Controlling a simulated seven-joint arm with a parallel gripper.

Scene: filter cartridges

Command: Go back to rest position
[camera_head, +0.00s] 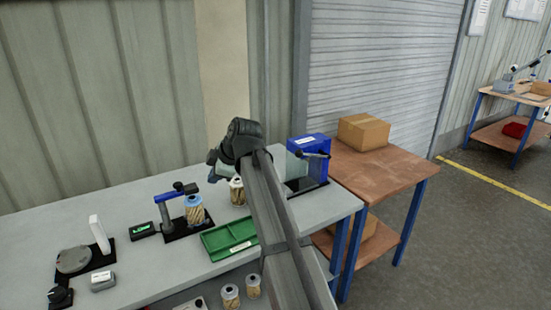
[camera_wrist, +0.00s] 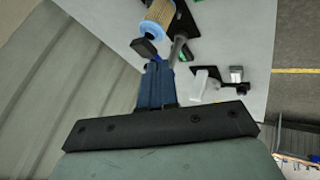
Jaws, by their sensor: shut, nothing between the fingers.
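My gripper (camera_head: 214,174) is above the back of the grey workbench in the head view, partly hidden by my own arm. In the wrist view its fingers (camera_wrist: 157,72) are together with nothing between them. A filter cartridge (camera_head: 195,212) with a blue end stands at the black stand with the blue lever. Another cartridge (camera_head: 236,192) stands just right of my gripper. Two more, a front one (camera_head: 230,298) and its neighbour (camera_head: 253,287), are at the lower edge.
A green tray (camera_head: 216,252) lies on the bench (camera_head: 150,268), partly behind my arm. A blue machine (camera_head: 314,148) stands at the bench's right end. A wooden table (camera_head: 385,175) with a cardboard box (camera_head: 363,131) is beside it. A scale-like device (camera_head: 74,260) is at left.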

